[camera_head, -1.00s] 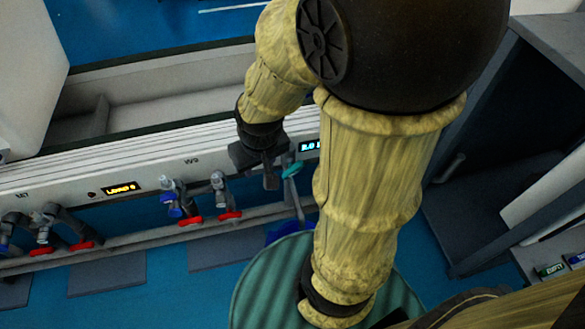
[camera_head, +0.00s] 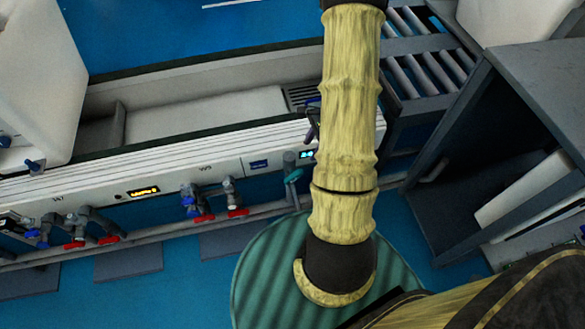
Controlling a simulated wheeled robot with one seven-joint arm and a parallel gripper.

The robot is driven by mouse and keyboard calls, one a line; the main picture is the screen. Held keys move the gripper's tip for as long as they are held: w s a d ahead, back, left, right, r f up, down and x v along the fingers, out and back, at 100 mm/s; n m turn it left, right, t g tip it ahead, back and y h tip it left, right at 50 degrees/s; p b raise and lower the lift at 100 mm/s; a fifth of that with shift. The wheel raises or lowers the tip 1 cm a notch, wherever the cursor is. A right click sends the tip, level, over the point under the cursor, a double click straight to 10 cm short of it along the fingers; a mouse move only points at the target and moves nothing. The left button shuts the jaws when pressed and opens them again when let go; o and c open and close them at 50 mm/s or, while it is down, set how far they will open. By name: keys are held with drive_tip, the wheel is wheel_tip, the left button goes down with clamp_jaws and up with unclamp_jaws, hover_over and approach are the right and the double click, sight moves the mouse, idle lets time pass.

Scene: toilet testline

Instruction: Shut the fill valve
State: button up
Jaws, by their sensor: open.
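A valve with a teal handle (camera_head: 293,175) sits on the front of the white test bench, just left of my arm and beside a small lit cyan display (camera_head: 306,155). Its grey pipe runs down toward the lower rail. I take it for the fill valve, but no label on it is readable. Only a dark sliver of my gripper (camera_head: 312,124) shows at the left edge of my forearm, above the teal handle in the picture. My forearm hides the rest, including the fingertips. I see no contact with the handle.
Other valves with red handles (camera_head: 237,212) and blue parts line the bench front (camera_head: 110,180) to the left. A dark grey cabinet (camera_head: 440,200) stands on the right. A ribbed teal round surface (camera_head: 265,275) lies below my arm. Blue floor shows between.

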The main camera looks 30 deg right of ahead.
sight(295, 174)
drive_tip(key=shift+d+f+m, duration=0.2)
drive_tip(key=shift+d+m, duration=0.2)
drive_tip(key=b+x, duration=0.6)
drive_tip(key=x, duration=1.1)
drive_tip(key=shift+w+a+f, duration=0.15)
drive_tip(key=shift+a+f, duration=0.05)
clamp_jaws()
